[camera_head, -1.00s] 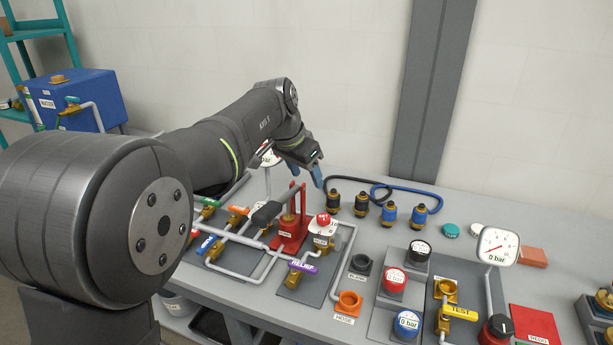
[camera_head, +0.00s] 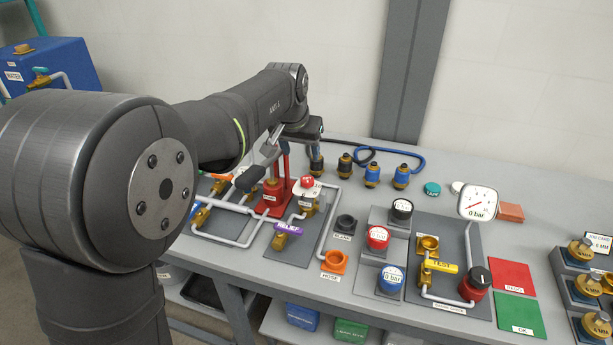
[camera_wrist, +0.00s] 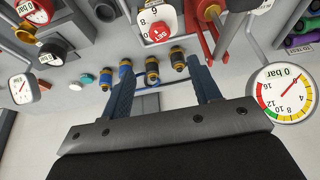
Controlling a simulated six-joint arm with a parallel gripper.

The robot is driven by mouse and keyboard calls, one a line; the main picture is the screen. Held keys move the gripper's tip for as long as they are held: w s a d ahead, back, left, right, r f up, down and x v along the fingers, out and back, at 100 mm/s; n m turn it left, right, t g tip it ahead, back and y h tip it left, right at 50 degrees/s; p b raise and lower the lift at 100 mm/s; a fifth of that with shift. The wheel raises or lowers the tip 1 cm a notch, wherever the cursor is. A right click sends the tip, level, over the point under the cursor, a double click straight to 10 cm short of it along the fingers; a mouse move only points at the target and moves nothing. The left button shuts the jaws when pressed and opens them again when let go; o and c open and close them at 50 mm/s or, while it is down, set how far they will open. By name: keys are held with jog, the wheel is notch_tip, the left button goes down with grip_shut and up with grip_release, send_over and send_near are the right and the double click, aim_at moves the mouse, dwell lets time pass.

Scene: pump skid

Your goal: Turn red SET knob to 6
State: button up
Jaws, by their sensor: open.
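The red SET knob (camera_head: 307,182) sits on a white numbered dial atop a brass valve, just right of the red hand pump (camera_head: 272,190). In the wrist view the SET knob (camera_wrist: 158,32) shows upside down at the top centre, with 8 and 6 readable on its white dial (camera_wrist: 147,14). Where its pointer stands is not clear. My gripper (camera_wrist: 163,76) is open and empty, its two blue-grey fingers apart. The knob lies beyond the fingertips, not touched. In the head view my gripper (camera_head: 316,148) is behind and above the knob, its fingers partly hidden.
Black and blue hose couplings (camera_head: 372,174) stand behind the knob. The purple RELIEF valve (camera_head: 287,229) is in front. A gauge (camera_wrist: 286,93) reading 0 bar is at the wrist view's right. Several capped ports (camera_head: 378,238) stand to the right.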

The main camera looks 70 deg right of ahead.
aim_at(307, 179)
jog(key=x, duration=1.3)
jog(key=c, duration=1)
jog(key=shift+w+d+m+g, duration=0.1)
jog(key=shift+m+g, duration=0.8)
jog(key=shift+m, duration=1.4)
jog(key=o, duration=1)
